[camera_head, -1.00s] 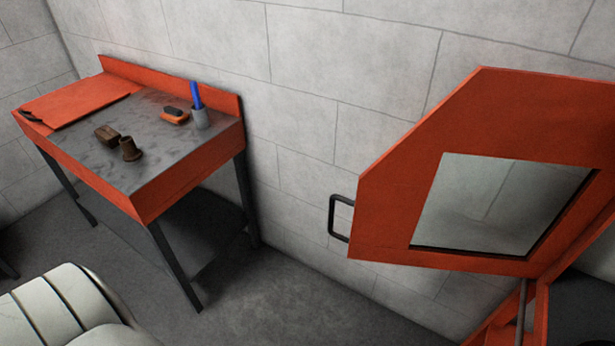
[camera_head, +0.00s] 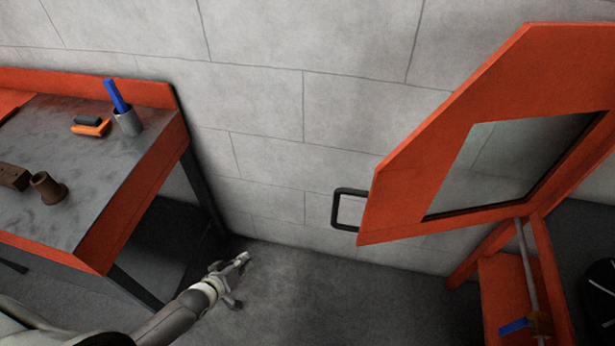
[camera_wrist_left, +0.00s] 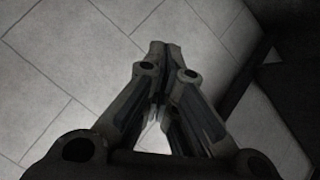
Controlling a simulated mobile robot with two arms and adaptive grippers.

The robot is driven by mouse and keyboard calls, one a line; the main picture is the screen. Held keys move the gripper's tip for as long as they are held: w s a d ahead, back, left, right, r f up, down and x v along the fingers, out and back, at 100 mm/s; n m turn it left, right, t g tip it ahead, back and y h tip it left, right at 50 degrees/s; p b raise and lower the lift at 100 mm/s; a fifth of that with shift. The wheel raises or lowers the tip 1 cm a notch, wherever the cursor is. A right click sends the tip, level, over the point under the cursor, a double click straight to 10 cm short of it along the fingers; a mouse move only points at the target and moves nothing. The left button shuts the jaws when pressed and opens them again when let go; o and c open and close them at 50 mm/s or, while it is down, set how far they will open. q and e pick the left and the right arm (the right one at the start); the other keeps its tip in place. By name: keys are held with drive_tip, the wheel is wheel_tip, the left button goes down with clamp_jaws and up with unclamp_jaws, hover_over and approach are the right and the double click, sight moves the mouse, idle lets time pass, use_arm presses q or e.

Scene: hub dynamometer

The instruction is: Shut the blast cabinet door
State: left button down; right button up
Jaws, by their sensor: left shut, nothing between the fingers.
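The blast cabinet door (camera_head: 450,150) is an orange panel with a window (camera_head: 505,165). It stands swung open at the right of the head view. Its dark loop handle (camera_head: 338,208) sticks out from its left edge. The orange cabinet frame (camera_head: 515,290) shows below and behind the door, partly out of view. My left gripper (camera_head: 242,262) is low, left of and below the handle and apart from it. In the left wrist view its fingers (camera_wrist_left: 158,50) meet at the tips, shut and empty. My right gripper is not in view.
An orange workbench with a grey top (camera_head: 80,160) stands at the left, close to my left arm. It holds a cup with a blue tool (camera_head: 128,122) and small brown parts (camera_head: 47,188). A block wall (camera_head: 270,100) is behind. Floor (camera_head: 300,295) between bench and cabinet is clear.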

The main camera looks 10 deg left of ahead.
use_arm(q)
drive_tip(key=w+d+r+n+t+h, duration=0.25)
drive_tip(key=w+r, duration=0.35)
drive_tip(key=r, duration=0.6)
drive_tip(key=s+d+r+n+t+h, duration=0.1)
drive_tip(key=d+r+h, duration=0.3)
drive_tip(key=r, duration=0.6)
drive_tip(key=d+r+n+t+h, duration=0.1)
drive_tip(key=d+r+n+h, duration=0.1)
drive_tip(key=d+r, duration=0.5)
drive_tip(key=w+d+r+p, duration=0.15)
drive_tip(key=w+d, duration=0.25)
drive_tip(key=w, duration=0.4)
drive_tip(key=shift+g, duration=0.25)
drive_tip(key=s, duration=0.1)
drive_tip(key=s+d+p, duration=0.1)
drive_tip(key=s+d, duration=0.1)
drive_tip(key=shift+s+d+r+p, duration=0.15)
drive_tip(key=shift+s+r+p, duration=0.1)
drive_tip(key=shift+p, duration=0.1)
